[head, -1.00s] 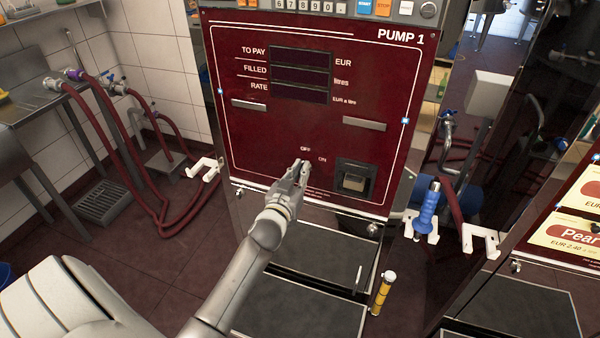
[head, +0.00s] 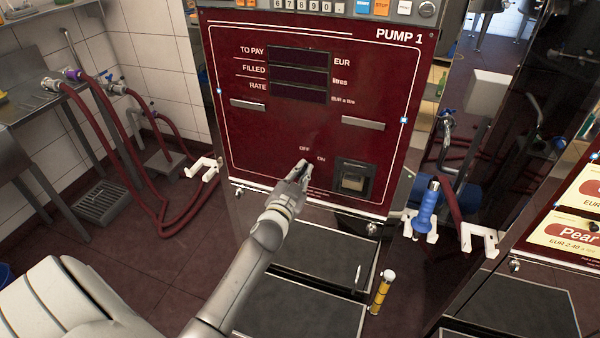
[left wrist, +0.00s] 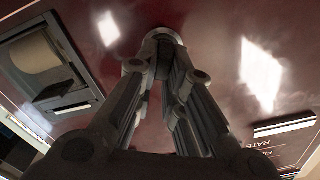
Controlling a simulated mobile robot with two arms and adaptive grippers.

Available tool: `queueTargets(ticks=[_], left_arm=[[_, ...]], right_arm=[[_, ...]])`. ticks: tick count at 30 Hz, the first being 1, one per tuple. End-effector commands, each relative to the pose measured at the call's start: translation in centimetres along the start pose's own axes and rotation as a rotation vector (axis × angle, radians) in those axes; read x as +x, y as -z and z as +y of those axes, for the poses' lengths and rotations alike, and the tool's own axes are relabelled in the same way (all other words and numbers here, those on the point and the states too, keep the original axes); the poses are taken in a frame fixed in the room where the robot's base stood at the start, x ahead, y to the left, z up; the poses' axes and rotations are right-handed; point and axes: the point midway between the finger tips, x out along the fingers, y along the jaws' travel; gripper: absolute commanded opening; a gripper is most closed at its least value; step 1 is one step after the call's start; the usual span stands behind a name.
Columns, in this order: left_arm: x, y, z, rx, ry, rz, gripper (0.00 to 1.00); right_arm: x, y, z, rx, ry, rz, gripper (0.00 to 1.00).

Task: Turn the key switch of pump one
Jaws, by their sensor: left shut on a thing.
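Pump one (head: 285,125) is a dark red panel lettered PUMP 1, with OFF and ON labels low at its middle. My left gripper (head: 303,166) is at the panel just below these labels. In the left wrist view its two fingers (left wrist: 160,45) come together on a small round grey piece at the panel, the key switch (left wrist: 155,37). The fingers hide most of the switch, so which way it points cannot be told. My right gripper is in neither view.
A receipt slot (head: 353,180) is close to the right of my left gripper. White nozzle hooks (head: 202,168) stick out at the pump's sides, and a blue nozzle (head: 427,207) hangs at the right.

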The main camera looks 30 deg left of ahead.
Motion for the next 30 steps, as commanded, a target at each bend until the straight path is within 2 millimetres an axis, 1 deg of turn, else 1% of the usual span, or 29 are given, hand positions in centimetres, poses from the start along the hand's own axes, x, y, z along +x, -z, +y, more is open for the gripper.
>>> queueTargets(ticks=[6,15,21,30], left_arm=[[-0.01,-0.09,0.33,0.202,-0.001,0.000,0.00],[-0.02,-0.19,0.61,0.427,-0.001,-0.001,0.00],[-0.02,-0.24,0.68,0.520,-0.001,-0.001,0.00],[-0.02,-0.26,0.74,0.577,-0.001,-0.001,0.00]], right_arm=[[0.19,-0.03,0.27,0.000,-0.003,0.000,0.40],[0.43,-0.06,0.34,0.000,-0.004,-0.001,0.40],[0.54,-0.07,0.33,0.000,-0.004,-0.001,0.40],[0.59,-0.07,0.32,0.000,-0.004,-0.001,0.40]])
